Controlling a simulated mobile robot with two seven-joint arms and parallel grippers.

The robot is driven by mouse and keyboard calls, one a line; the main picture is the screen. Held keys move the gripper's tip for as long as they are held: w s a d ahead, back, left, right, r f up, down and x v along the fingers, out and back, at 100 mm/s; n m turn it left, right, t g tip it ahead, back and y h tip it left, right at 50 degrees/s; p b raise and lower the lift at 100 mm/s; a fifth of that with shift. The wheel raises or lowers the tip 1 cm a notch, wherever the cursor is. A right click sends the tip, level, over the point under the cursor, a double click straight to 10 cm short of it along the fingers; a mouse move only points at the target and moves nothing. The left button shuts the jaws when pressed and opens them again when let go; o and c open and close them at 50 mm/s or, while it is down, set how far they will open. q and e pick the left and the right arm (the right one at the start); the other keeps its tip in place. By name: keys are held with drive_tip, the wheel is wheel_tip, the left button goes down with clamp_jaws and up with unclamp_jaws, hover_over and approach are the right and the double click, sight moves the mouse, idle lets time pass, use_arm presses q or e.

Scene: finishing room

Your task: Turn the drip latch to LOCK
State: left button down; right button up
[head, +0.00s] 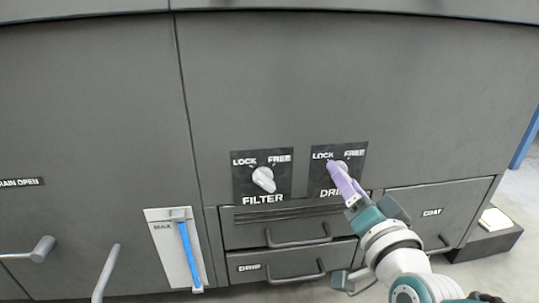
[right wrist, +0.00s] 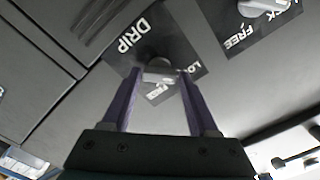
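The drip latch (head: 342,166) is a pale knob on a dark plate marked LOCK at upper left, FREE at upper right and DRIP below. My right gripper (head: 333,168) is in front of it, and its purple fingers hide part of the knob in the head view. In the right wrist view the drip latch (right wrist: 159,71) shows between the fingertips of my right gripper (right wrist: 159,76). The fingers are apart, one on each side, with a small gap visible. I cannot tell exactly which way the latch points. My left gripper is not in view.
The similar filter latch (head: 263,179) is just left, also in the right wrist view (right wrist: 262,7). Drawers with bar handles (head: 298,237) lie below. A MAX gauge with a blue strip (head: 190,255) and grey handles (head: 105,272) are at left. A COAT drawer (head: 440,207) is at right.

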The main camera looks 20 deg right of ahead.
drive_tip(key=o, duration=0.3)
drive_tip(key=p+v, duration=0.4)
drive_tip(key=v, duration=0.6)
drive_tip(key=shift+d, duration=0.1)
